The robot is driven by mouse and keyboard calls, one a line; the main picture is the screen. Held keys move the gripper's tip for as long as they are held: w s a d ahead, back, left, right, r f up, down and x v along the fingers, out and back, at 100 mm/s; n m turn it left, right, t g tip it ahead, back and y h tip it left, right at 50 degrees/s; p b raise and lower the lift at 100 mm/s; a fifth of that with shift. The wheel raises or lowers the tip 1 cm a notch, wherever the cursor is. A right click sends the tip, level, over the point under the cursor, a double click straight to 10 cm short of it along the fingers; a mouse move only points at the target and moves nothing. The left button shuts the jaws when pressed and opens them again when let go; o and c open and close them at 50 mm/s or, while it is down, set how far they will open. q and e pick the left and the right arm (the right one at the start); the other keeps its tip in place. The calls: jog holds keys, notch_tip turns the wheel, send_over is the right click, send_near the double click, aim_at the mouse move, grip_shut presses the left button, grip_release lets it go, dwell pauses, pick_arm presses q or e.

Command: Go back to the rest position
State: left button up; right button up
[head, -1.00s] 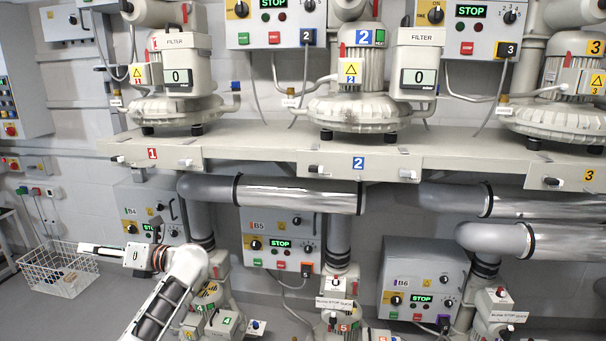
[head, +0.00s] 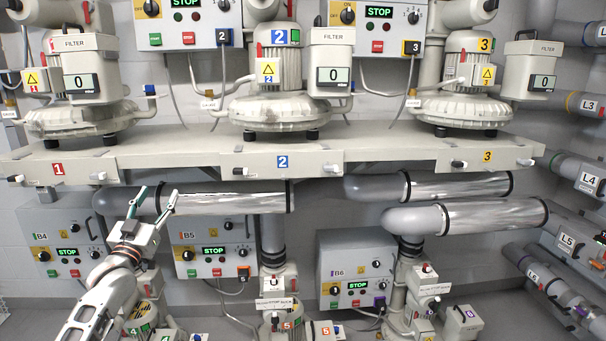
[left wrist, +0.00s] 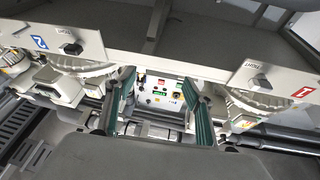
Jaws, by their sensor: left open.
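My left gripper (head: 153,203) is raised at the lower left of the head view, in front of the pipes below the shelf. Its two green-lined fingers are spread and empty, pointing up. In the left wrist view the fingers (left wrist: 158,100) stand apart with a control box showing between them. No object is held. My right gripper is not in either view.
A long shelf (head: 190,152) carries blowers 1, 2 and 3 above my left gripper. Control boxes B4 (head: 62,262), B5 (head: 204,262) and B6 (head: 341,290) hang below. Silver pipes (head: 245,203) run under the shelf.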

pick_arm(q)
jog(key=w+a+f+m+g+y, duration=0.2)
jog(key=a+f+m+g+y, duration=0.15)
jog(key=f, duration=0.55)
jog(key=s+d+f+g+h, duration=0.1)
jog(key=s+d+f+g, duration=0.1)
jog(key=s+d+f, duration=0.6)
jog(key=s+d+f+g+h, duration=0.15)
jog(key=s+f, duration=0.35)
jog(key=f, duration=0.6)
jog(key=s+d+f+g+h, duration=0.1)
jog(key=s+d+f, duration=0.4)
jog(key=s, duration=0.6)
jog(key=s+d+f+g+h, duration=0.1)
jog(key=s+d+f, duration=0.4)
jog(key=s, duration=0.7)
jog(key=s+d+f+g+h, duration=0.1)
jog(key=s+d+f+g, duration=0.1)
jog(key=s+d+f, duration=0.2)
jog(key=s+f, duration=0.3)
jog(key=s, duration=0.5)
jog(key=shift+d+n, duration=0.35)
jog(key=shift+d, duration=0.05)
